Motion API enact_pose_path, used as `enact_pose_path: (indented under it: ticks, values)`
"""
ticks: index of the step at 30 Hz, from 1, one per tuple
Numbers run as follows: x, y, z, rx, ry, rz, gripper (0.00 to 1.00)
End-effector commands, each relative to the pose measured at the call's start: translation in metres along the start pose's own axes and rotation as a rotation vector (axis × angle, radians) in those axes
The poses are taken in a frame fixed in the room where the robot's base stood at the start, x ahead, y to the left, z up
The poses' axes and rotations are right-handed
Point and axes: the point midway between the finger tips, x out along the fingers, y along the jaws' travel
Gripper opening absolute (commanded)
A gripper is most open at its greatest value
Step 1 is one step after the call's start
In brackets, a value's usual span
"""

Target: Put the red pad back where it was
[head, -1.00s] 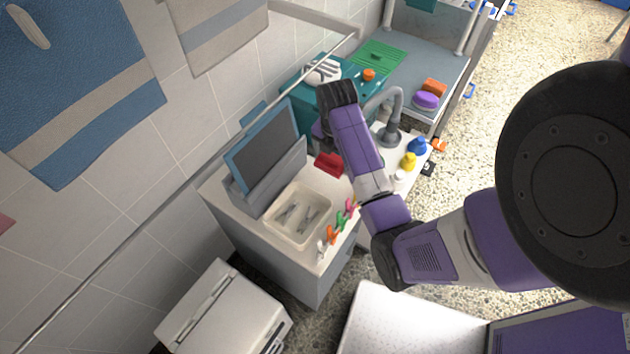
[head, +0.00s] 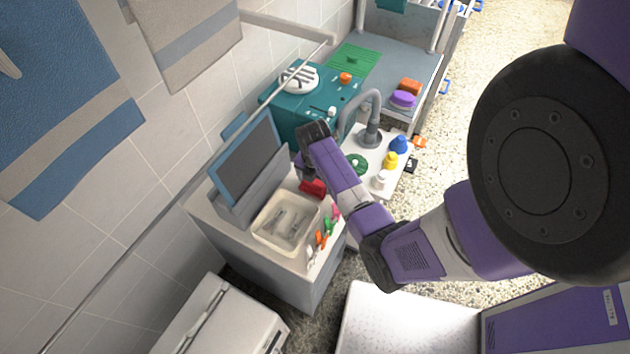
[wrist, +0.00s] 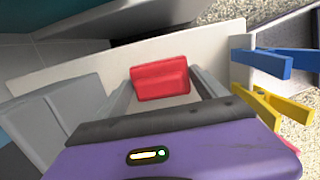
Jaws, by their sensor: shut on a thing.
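The red pad (head: 312,188) shows in the head view just below my wrist, over the pale counter (head: 206,204) and close behind the cream tray (head: 259,232). In the wrist view the red pad (wrist: 160,82) sits between the two grey fingers of my gripper (wrist: 162,90), which is shut on it. The pale counter surface lies beneath it in that view. My arm hides part of the gripper in the head view, and I cannot tell whether the pad touches the counter.
Clips (head: 322,238) line the counter's front edge; blue (wrist: 262,62) and yellow (wrist: 280,106) clips show right of my gripper. A grey faucet (head: 370,128) and teal box (head: 290,112) stand beyond.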

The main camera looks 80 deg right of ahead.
Motion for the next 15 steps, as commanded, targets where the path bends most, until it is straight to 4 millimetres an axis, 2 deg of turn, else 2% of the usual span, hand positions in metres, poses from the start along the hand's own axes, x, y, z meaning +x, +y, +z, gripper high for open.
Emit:
enact_pose_path:
  ticks: [5,6,8,9,15]
  values:
    - [0.0021,0.0,-0.0003,0.0,0.0,0.0,0.49]
    - [0.002,0.0,-0.0003,0.0,0.0,0.0,0.85]
    - [0.0017,0.0,-0.0002,0.0,0.0,0.0,0.97]
    - [0.0017,0.0,-0.0003,0.0,0.0,0.0,1.0]
    - [0.0012,-0.0001,-0.0002,0.0,0.0,0.0,1.0]
